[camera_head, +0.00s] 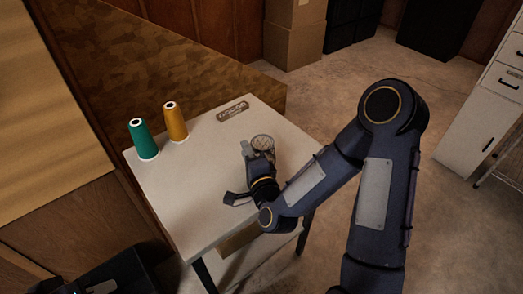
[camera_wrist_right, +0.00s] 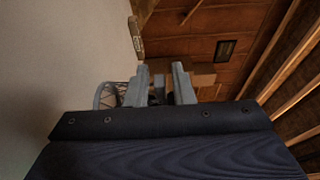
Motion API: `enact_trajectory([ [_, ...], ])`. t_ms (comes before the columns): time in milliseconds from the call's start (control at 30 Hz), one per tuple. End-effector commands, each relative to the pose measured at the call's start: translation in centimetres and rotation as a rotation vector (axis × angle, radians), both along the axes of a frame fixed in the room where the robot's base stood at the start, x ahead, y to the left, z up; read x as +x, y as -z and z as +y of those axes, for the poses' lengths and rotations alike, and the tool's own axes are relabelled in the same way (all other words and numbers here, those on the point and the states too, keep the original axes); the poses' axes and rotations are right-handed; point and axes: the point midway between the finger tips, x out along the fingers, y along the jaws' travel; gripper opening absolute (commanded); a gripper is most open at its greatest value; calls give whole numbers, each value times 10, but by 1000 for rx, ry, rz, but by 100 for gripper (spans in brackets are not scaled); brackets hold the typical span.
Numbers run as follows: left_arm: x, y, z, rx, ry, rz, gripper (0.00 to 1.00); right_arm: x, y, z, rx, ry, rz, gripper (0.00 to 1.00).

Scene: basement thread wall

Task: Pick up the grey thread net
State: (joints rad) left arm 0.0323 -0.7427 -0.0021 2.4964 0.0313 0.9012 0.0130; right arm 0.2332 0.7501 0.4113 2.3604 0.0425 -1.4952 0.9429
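The grey thread net (camera_head: 263,142) is a small open mesh standing on the white table near its right edge. My right gripper (camera_head: 254,151) is low over the table, right beside the net on its near side. In the right wrist view the net (camera_wrist_right: 107,95) shows to the left of the left finger, partly hidden behind it and the dark wrist body. The two fingers (camera_wrist_right: 161,82) stand apart with no net visible between them. Whether a finger touches the net I cannot tell. My left gripper is not in view.
A green thread cone (camera_head: 143,140) and an orange thread cone (camera_head: 176,122) stand at the table's far left. A dark label plate (camera_head: 232,111) lies near the back edge. The white tabletop (camera_head: 190,185) is otherwise clear. Cardboard boxes (camera_head: 294,35) and a white cabinet (camera_head: 480,110) stand beyond.

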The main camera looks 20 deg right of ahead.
Motion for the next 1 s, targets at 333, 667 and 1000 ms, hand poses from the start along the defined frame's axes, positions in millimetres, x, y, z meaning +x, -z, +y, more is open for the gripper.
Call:
enact_trajectory([
  [333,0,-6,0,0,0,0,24,29,1,0,0,-1,0,22],
  [667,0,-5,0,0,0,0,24,29,1,-1,0,-1,0,0],
  [1000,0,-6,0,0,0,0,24,29,-2,-1,0,-1,-1,0],
])
